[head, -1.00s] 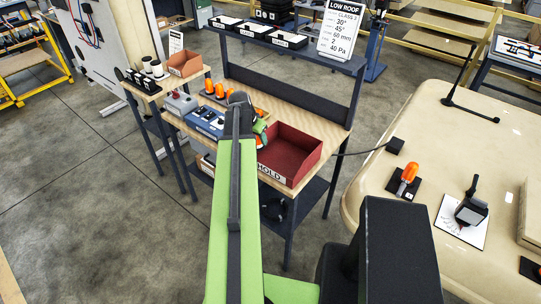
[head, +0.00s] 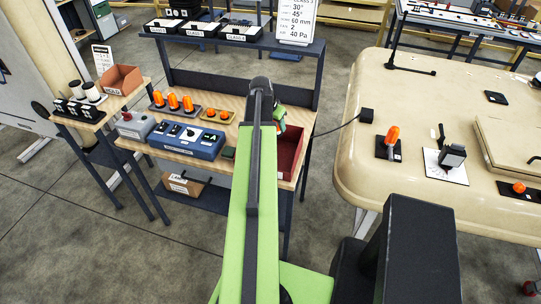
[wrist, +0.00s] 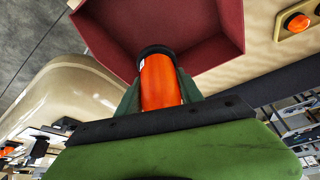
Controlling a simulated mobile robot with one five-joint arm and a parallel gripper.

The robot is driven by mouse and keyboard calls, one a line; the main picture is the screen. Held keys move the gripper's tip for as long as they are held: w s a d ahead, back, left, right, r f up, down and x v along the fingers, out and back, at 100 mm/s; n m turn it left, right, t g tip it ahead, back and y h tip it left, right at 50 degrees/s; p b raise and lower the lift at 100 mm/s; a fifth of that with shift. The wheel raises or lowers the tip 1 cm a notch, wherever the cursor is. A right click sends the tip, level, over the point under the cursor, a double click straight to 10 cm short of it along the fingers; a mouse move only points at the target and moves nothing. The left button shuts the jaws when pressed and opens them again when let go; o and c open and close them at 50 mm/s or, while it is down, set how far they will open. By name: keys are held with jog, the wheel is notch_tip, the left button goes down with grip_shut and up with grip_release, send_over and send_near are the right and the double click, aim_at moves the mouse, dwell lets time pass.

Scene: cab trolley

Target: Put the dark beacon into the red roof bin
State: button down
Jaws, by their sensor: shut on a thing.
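My gripper (wrist: 160,92) is shut on an orange beacon (wrist: 162,80) with a black end in the wrist view. The beacon's black end points toward the inside of the red bin (wrist: 232,22), which lies behind it in that view. Whether it touches the bin, and how high it is, I cannot tell. In the head view the red bin (head: 291,150) stands on the bench, its left part hidden behind my arm. My gripper is mostly hidden behind the arm there, with only a bit of green and orange showing near the bin.
On the bench (head: 235,105) are several orange beacons (head: 174,102), a tray with orange domes (head: 217,115) and a blue switch box (head: 187,138). A cream roof panel (head: 400,100) at the right holds a beacon (head: 391,138) and a gauge (head: 451,157). A shelf with bins (head: 197,29) is above the bench.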

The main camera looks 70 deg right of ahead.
jog(key=f+b, duration=0.1)
jog(key=w+f+b, duration=0.1)
jog(key=f, duration=0.1)
jog(key=w+f+b, duration=0.1)
jog(key=shift+w+f, duration=0.15)
jog(key=shift+w+a+f+m+b, duration=0.1)
jog(key=shift+a+m+b, duration=0.05)
jog(key=shift+m+b, duration=0.15)
jog(key=shift+a+r, duration=0.1)
jog(key=shift+r, duration=0.1)
notch_tip(320, 180, down, 10)
jog(key=b, duration=1)
jog(key=shift+f, duration=0.1)
jog(key=shift+r, duration=0.25)
jog(key=shift+f, duration=0.15)
jog(key=c, duration=0.8)
grip_release()
jog(key=shift+o, duration=0.2)
